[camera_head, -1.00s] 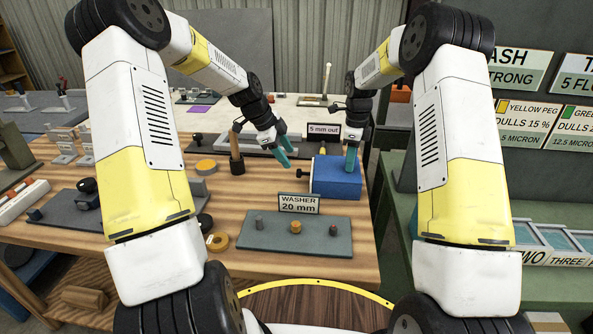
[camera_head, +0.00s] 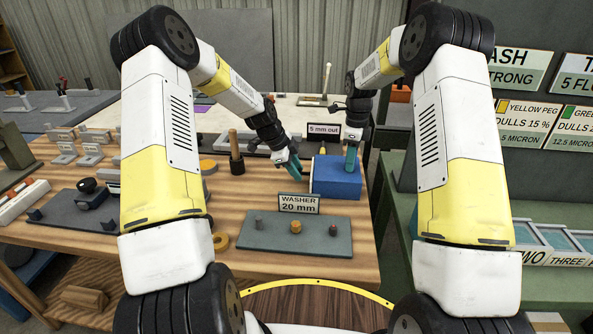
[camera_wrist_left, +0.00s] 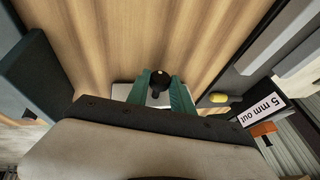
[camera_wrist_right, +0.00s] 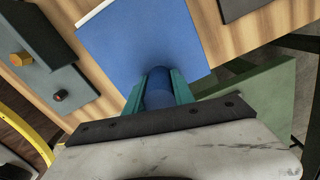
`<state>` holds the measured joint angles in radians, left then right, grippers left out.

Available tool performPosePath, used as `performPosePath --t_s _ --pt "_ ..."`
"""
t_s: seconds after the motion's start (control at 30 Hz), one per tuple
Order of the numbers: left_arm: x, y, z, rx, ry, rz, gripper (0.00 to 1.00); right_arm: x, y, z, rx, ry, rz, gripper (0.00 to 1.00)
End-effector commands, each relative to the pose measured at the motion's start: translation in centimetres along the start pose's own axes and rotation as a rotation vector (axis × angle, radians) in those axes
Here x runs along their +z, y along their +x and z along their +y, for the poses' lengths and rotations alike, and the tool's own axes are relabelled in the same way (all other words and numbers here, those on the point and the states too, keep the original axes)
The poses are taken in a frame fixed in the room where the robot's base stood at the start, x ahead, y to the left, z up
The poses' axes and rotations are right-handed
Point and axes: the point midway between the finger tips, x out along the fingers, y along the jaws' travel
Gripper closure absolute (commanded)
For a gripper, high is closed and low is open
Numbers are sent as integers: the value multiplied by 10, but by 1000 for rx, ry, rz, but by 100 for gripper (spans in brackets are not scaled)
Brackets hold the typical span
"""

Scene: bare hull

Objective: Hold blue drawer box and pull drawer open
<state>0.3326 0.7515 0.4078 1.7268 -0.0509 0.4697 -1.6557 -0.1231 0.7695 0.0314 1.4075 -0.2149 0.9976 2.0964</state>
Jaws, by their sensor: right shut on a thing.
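The blue drawer box (camera_head: 336,180) sits at the right end of the wooden table. My right gripper (camera_head: 351,158) comes down on its top. In the right wrist view the teal fingers are shut on a blue round post (camera_wrist_right: 159,88) on the box. My left gripper (camera_head: 294,170) is at the left side of the box. In the left wrist view its fingers (camera_wrist_left: 159,88) are apart, with a dark round knob (camera_wrist_left: 160,78) between them. I cannot tell whether they touch the knob. The drawer's face is mostly hidden.
A "5 mm out" sign (camera_head: 324,132) stands behind the box. A grey plate with pegs (camera_head: 270,236) and a "WASHER 20 mm" sign (camera_head: 299,204) lie in front. A wooden-handled tool (camera_head: 234,150) stands left of my left gripper. A green bench (camera_head: 440,200) is at the right.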

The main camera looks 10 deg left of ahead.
Motion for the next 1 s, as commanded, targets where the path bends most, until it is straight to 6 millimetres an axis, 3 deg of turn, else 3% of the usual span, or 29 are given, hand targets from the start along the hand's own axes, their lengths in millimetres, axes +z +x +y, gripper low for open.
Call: performPosePath --t_s 0.03,0.1,1.0 --pt "0 0 0 -1 0 0 89 0 -1 0 -1 0 -1 100" --pt "0 0 0 -1 0 0 100 0 -1 0 -1 0 -1 100" --pt "0 -1 -1 -2 0 0 100 0 0 0 -1 -1 0 100"
